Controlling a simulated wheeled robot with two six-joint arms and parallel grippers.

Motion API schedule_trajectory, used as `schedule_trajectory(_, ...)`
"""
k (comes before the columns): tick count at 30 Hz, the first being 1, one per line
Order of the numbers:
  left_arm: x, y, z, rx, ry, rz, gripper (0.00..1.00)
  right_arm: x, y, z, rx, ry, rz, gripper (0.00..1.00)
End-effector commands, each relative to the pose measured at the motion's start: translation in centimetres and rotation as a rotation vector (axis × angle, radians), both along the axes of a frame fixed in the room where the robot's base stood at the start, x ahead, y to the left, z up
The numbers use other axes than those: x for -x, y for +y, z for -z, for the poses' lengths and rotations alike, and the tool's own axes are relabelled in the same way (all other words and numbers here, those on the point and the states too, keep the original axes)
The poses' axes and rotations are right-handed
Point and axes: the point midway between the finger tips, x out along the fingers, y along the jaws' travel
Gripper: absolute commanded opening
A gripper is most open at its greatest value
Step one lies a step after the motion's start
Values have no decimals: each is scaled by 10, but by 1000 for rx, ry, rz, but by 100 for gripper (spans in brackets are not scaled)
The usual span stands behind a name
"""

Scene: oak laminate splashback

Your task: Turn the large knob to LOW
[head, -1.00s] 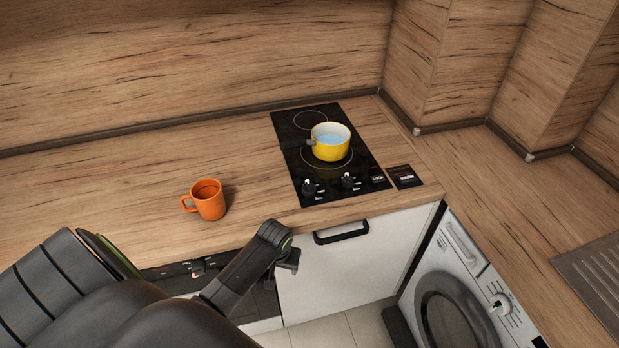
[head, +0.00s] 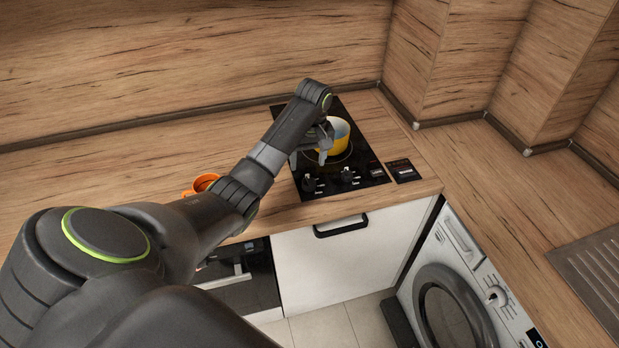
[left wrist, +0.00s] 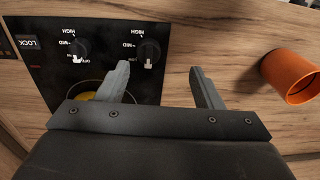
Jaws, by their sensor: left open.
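Two dark knobs with white pointer marks stand on the black hob (head: 370,182). One knob (head: 309,184) is on the left in the head view, and it is on the right in the upside-down left wrist view (left wrist: 149,50). The other knob (head: 346,175) is to its right, and it also shows in the left wrist view (left wrist: 78,49). I cannot tell which is larger. Both pointers appear to be on the OFF side. My left gripper (head: 309,158) is open and empty above the hob, behind the knobs; its fingers (left wrist: 159,69) touch neither knob. My right gripper is out of view.
A yellow pot (head: 337,138) stands on the hob, partly hidden by my left gripper. An orange mug (head: 205,182) stands on the counter to the left, partly behind my arm; it is clear in the left wrist view (left wrist: 291,75).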

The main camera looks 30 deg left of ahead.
Motion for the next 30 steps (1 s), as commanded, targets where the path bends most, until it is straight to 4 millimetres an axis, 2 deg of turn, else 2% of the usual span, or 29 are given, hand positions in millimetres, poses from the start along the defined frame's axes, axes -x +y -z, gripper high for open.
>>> schedule_trajectory(1,-13,3,-18,7,4,-44,60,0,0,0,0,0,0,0)
schedule_trajectory(6,-32,8,-54,31,23,-153,60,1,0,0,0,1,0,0)
schedule_trajectory(11,-37,10,-64,41,31,-189,60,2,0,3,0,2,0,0)
schedule_trajectory(14,-37,10,-56,42,33,-192,60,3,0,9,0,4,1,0)
schedule_trajectory(19,-36,11,-30,41,31,-191,60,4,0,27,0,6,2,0)
schedule_trajectory(21,-35,10,-23,41,35,-192,60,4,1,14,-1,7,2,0)
schedule_trajectory(30,-31,12,44,42,36,-191,60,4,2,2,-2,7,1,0)
